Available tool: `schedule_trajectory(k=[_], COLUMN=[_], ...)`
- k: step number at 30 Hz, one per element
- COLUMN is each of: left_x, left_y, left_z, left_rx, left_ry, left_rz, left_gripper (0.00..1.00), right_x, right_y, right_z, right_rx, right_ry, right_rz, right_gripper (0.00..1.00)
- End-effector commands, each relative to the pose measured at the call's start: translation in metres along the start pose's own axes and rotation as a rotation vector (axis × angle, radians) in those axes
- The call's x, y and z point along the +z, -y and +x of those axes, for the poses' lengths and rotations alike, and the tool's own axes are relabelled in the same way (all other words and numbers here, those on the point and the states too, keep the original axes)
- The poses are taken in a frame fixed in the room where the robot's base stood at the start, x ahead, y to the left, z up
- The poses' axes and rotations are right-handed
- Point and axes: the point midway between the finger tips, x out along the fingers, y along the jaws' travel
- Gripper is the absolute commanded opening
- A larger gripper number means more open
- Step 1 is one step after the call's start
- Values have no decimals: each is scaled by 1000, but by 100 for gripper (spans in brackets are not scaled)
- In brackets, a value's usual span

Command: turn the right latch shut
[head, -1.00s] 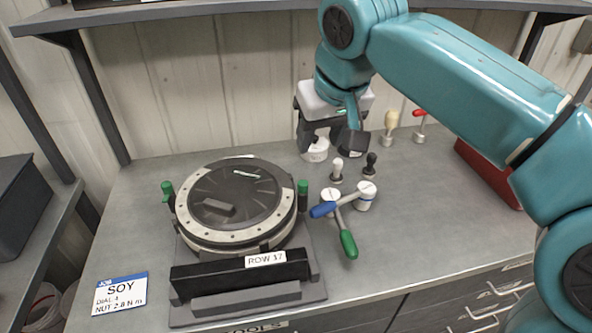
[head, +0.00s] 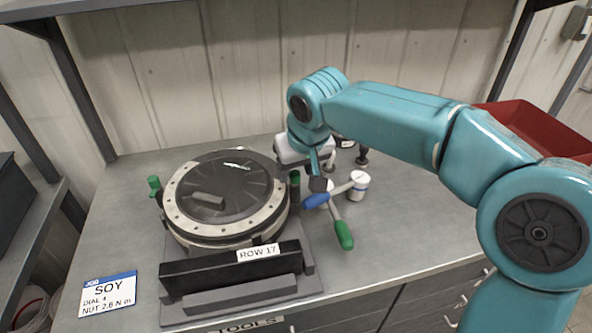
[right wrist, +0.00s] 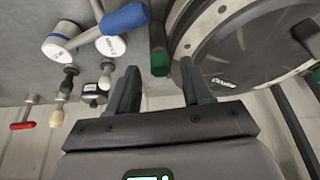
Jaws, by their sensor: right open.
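The seed meter (head: 223,196) is a round dark-lidded drum with a pale rim, on a grey stand at the left. The right latch (head: 295,180) is a green-capped upright post at its right edge. In the right wrist view the green latch (right wrist: 159,62) lies just beyond the fingertips, in line with the gap between them. My right gripper (head: 308,180) is open and empty, close beside the latch and partly hiding the bench behind. In the right wrist view its two dark fingers (right wrist: 160,84) are spread apart. My left gripper is not in view.
The left latch (head: 154,187) has a green cap too. A red bin (head: 535,128) is at the far right, and a SOY card (head: 108,294) lies at front left.

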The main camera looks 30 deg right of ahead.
Motion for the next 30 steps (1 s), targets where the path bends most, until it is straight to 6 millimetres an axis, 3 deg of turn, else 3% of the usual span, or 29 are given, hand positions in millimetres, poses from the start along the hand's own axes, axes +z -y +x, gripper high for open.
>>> schedule_trajectory(k=[11,12,16,30], left_x=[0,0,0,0], left_y=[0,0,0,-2], left_z=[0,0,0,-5], left_rx=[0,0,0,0], left_ry=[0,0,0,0], left_rz=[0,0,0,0], left_gripper=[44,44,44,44], right_x=[-2,-2,-2,-2], right_y=[0,0,0,-1], right_z=[10,10,9,7], right_rx=[0,0,0,-32], right_ry=[-1,-1,-1,0], right_rz=[1,1,1,-74], right_gripper=[50,43,1,0])
